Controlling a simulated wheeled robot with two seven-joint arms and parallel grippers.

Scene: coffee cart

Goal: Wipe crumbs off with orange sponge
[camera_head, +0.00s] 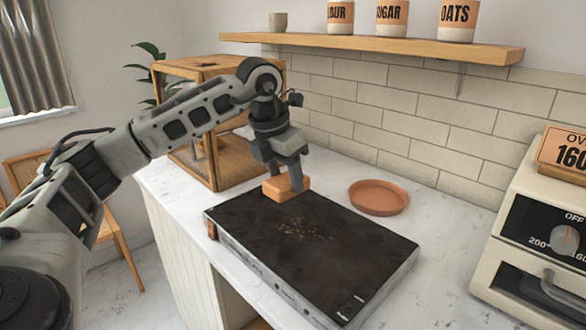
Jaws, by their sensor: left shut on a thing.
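The orange sponge (286,188) is at the far edge of the dark cooktop (330,262), which lies on the marble counter. My left gripper (287,180) points down and is shut on the sponge. The sponge's underside is hidden, so I cannot tell whether it touches the plate. Tan crumbs (304,229) lie scattered on the cooktop, nearer than the sponge. My right gripper is not in view.
A wooden glass-sided case (190,140) stands behind my left arm. A cream oven (540,235) is at the right. A shelf with canisters (385,43) hangs above.

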